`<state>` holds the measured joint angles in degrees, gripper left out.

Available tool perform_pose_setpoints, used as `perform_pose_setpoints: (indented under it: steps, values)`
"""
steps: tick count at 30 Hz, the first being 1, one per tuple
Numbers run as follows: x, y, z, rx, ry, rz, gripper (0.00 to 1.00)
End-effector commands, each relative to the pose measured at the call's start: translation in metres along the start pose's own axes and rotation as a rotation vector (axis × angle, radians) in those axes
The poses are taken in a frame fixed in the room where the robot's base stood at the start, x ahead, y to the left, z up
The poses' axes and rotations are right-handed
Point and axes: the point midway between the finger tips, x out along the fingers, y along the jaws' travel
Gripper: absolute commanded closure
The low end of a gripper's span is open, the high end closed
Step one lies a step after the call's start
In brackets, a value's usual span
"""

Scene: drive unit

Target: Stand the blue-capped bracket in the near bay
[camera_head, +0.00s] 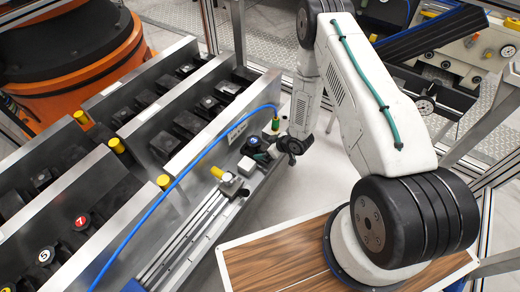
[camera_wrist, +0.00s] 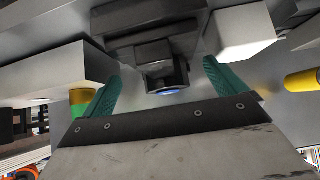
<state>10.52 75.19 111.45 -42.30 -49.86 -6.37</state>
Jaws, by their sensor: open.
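The blue-capped bracket is a dark piece with a blue spot (camera_wrist: 168,91) between my fingers in the wrist view. In the head view a dark part with a blue top (camera_head: 254,141) sits on the metal rail ledge. My gripper (camera_wrist: 160,75) is open, with a teal finger on each side of the dark piece and a gap at both sides. In the head view the dark end of my arm (camera_head: 293,147) is just right of it, and the fingers are hard to make out. Long metal-walled bays (camera_head: 175,120) lie to the left; I cannot tell which is the near bay.
A green-and-yellow cylinder (camera_head: 274,123), a white block (camera_head: 247,166) and a yellow-capped fitting (camera_head: 218,172) crowd the ledge. A blue cable (camera_head: 172,186) arcs over it. Discs marked 7 (camera_head: 82,222) and 5 (camera_head: 45,256) sit in the left bays.

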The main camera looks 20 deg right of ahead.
Motion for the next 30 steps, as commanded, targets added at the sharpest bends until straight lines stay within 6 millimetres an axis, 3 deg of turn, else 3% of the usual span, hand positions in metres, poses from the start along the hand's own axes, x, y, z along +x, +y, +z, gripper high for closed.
perform_pose_setpoints:
  steps: [9, 18, 20, 27, 30]
  values:
    - [0.044, -0.002, 0.006, 0.0, -0.001, -0.001, 0.04]
    - [0.05, -0.001, 0.005, 0.002, -0.002, 0.0, 0.04]
    - [0.05, -0.001, 0.005, 0.001, -0.002, 0.0, 0.15]
    - [0.05, -0.001, 0.005, 0.002, -0.002, 0.001, 0.79]
    - [0.05, 0.0, 0.004, 0.001, 0.002, 0.002, 0.8]
